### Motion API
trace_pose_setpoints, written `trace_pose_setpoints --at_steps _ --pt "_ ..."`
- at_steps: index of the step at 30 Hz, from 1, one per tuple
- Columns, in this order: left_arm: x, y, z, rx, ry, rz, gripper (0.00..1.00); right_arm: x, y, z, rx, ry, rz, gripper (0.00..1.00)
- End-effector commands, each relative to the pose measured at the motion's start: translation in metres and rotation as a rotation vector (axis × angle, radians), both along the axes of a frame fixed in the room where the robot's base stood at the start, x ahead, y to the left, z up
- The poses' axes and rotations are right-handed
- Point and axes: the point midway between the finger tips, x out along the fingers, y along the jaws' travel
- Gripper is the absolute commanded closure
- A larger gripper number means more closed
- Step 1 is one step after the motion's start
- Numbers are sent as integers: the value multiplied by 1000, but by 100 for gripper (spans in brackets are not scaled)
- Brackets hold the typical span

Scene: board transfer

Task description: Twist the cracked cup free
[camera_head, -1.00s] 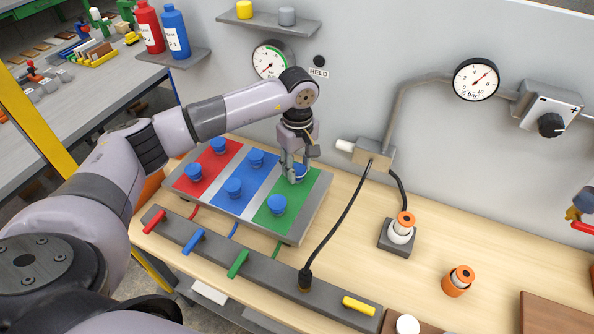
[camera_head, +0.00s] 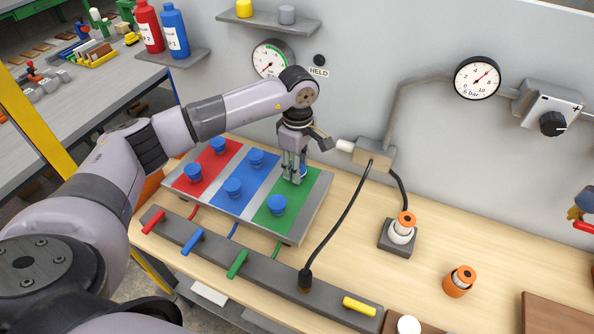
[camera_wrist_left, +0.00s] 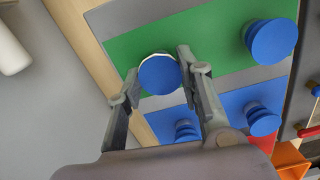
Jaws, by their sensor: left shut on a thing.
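My left gripper (camera_head: 294,178) points down over the far end of the green zone (camera_head: 273,207) of the board. In the left wrist view the left gripper (camera_wrist_left: 158,80) has its two fingers on either side of a blue cup (camera_wrist_left: 160,75) and is shut on it. A pale line shows along that cup's rim; I cannot tell whether it is the crack. The cup is mostly hidden by the fingers in the head view. The other green-zone cup (camera_head: 277,204) stands nearer the front. My right gripper is not in view.
More blue cups stand on the red zone (camera_head: 210,170) and blue zone. A grey bar with red, blue, green and yellow levers (camera_head: 238,264) lies in front. A black cable (camera_head: 341,222) and a grey valve block (camera_head: 374,154) are to the right. A gauge (camera_head: 271,60) hangs behind.

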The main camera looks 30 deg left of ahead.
Motion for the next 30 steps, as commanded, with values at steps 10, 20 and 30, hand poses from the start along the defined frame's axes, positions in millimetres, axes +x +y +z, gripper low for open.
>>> trace_pose_setpoints --at_steps 10,20,30 --pt "-1 1 -1 2 2 338 91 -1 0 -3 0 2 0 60" --pt "-1 1 -1 1 2 381 91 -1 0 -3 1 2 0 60" --pt "-1 1 -1 2 2 612 57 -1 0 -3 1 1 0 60"
